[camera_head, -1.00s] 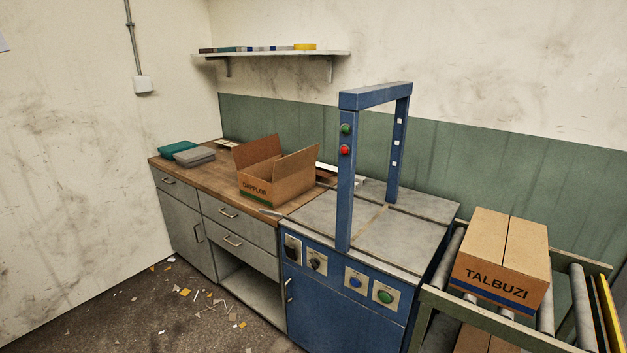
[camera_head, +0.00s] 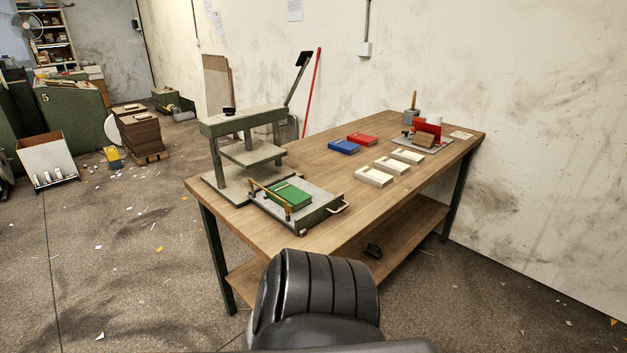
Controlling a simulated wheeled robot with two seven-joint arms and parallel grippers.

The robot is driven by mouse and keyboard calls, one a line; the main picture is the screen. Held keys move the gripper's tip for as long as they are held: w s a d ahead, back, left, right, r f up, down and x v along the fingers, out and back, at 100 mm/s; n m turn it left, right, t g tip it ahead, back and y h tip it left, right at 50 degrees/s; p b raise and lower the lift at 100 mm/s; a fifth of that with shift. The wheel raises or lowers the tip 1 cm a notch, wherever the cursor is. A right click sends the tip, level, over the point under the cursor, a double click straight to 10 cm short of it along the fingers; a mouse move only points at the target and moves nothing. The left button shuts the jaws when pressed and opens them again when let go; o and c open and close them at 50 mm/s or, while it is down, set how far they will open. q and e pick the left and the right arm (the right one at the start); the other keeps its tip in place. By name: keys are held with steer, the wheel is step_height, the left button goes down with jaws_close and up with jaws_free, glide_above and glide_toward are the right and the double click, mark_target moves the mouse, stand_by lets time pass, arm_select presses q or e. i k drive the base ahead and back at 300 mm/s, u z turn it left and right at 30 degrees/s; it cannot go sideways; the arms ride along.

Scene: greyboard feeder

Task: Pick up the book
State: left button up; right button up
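A green book (camera_head: 290,195) lies flat on the grey sliding plate (camera_head: 318,207) in front of the press (camera_head: 243,150), at the near left part of the wooden table. A blue book (camera_head: 344,146) and a red book (camera_head: 362,140) lie flat side by side near the middle of the table. The frames do not show which of them is the book of the task. Neither of my grippers is in view.
The wooden table (camera_head: 330,167) has several white open trays (camera_head: 373,176) to the right of the books. A small fixture with a red part (camera_head: 428,127) stands at the far right end. A lower shelf (camera_head: 405,228) runs under the tabletop. Floor scraps lie around.

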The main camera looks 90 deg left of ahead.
mark_target(296, 197)
steer(key=u, duration=0.75)
steer(key=i, duration=2.7)
steer(key=u, duration=2.35)
